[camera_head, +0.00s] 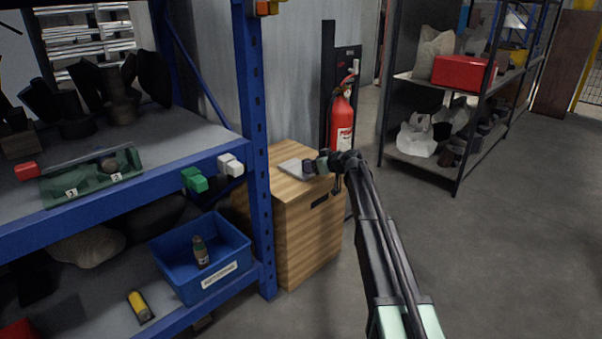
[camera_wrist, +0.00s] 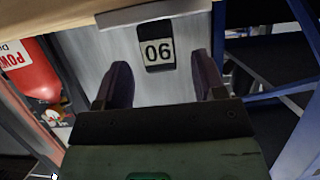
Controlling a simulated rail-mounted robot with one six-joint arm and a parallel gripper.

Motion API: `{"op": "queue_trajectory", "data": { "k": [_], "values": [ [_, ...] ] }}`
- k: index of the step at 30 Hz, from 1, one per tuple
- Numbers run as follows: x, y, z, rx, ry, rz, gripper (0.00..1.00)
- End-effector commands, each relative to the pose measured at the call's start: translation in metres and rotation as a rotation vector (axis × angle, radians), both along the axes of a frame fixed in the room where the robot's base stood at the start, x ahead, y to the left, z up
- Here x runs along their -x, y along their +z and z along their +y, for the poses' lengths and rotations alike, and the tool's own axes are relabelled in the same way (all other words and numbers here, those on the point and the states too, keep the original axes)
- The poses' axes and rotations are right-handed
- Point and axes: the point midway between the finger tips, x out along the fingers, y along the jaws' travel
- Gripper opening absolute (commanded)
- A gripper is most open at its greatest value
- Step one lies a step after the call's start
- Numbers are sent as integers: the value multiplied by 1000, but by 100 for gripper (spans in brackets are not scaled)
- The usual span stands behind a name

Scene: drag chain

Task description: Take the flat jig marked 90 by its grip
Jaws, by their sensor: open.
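The flat jig (camera_head: 294,169) is a light grey plate on top of a wooden cabinet in the head view. In the wrist view the jig (camera_wrist: 188,24) fills the upper middle, and its label reads upside down as 06, so 90. A dark patch adjoins the digits; I cannot tell whether it is the grip. My gripper (camera_head: 318,165) is at the plate's right end in the head view. In the wrist view my gripper (camera_wrist: 160,66) is open, its two dark fingers on either side of the label. Contact with the jig cannot be told.
The wooden cabinet (camera_head: 308,231) stands beside a blue rack post (camera_head: 258,150). A red fire extinguisher (camera_head: 341,121) stands behind it. A blue bin (camera_head: 196,290) and a green tray (camera_head: 60,197) are on the rack at left. Open floor (camera_head: 500,250) lies to the right.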

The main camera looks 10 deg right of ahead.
Motion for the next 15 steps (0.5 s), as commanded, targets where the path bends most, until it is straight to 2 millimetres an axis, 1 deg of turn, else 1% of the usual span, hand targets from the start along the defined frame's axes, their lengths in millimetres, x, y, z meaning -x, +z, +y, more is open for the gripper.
{"op": "queue_trajectory", "data": {
  "k": [2,9,11,15],
  "values": [
    [-4,-2,3,0,1,0,64],
    [-36,-20,26,0,1,0,64],
    [-39,-20,29,-1,1,1,64],
    [-38,-18,29,0,0,1,64]
  ]
}}
